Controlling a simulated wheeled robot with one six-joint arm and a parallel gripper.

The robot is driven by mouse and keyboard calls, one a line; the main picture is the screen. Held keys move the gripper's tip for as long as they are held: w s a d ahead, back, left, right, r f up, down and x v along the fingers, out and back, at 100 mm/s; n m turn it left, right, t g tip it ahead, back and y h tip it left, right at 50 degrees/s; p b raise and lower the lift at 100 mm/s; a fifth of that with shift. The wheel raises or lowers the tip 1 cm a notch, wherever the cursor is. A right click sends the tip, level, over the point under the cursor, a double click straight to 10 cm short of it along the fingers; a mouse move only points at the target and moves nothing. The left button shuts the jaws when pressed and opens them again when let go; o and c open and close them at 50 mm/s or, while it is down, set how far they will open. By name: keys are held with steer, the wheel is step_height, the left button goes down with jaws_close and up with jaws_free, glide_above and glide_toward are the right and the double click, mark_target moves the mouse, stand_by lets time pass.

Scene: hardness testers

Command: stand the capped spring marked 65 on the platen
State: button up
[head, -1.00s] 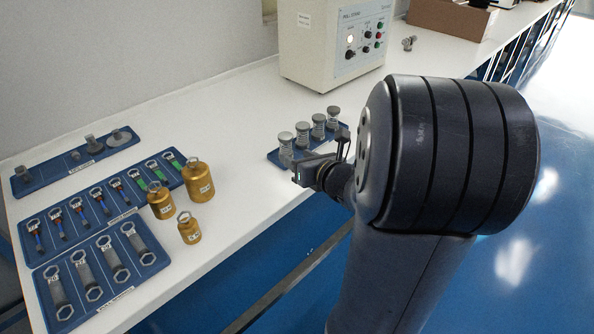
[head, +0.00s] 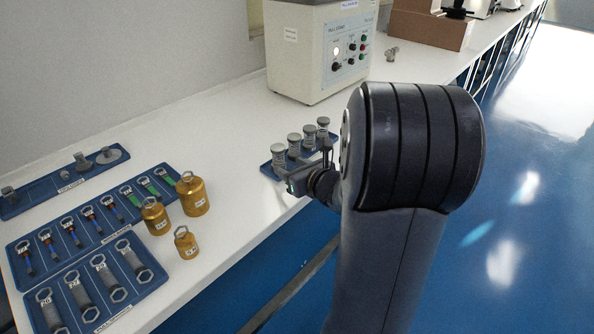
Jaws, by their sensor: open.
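Several grey capped springs stand upright in a row on a small blue tray (head: 266,171) near the bench's front edge. They are a near-left one (head: 278,156), two middle ones (head: 294,146) (head: 309,138) and a far-right one (head: 323,128). Their marks are too small to read, so I cannot tell which is 65. My gripper (head: 308,168) is open and empty at the tray's front right, close beside the springs. It hides part of the tray, and I cannot tell whether it touches a spring. I cannot make out the platen for certain.
A beige control box (head: 318,55) stands behind the springs. Gold weights (head: 192,194) (head: 155,216) (head: 187,243) stand left. Blue trays (head: 70,215) (head: 40,195) hold hooked springs and grey discs. White bench is clear between the weights and the spring tray.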

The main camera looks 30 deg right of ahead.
mark_target(279, 148)
steer(key=shift+b+x, duration=0.5)
steer(key=shift+x, duration=0.8)
steer(key=shift+b+x, duration=1.15)
steer(key=shift+x, duration=0.85)
steer(key=shift+c, duration=0.2)
steer(key=c, duration=0.9)
steer(key=shift+r+p, duration=2.25)
steer(key=shift+r, duration=1.3)
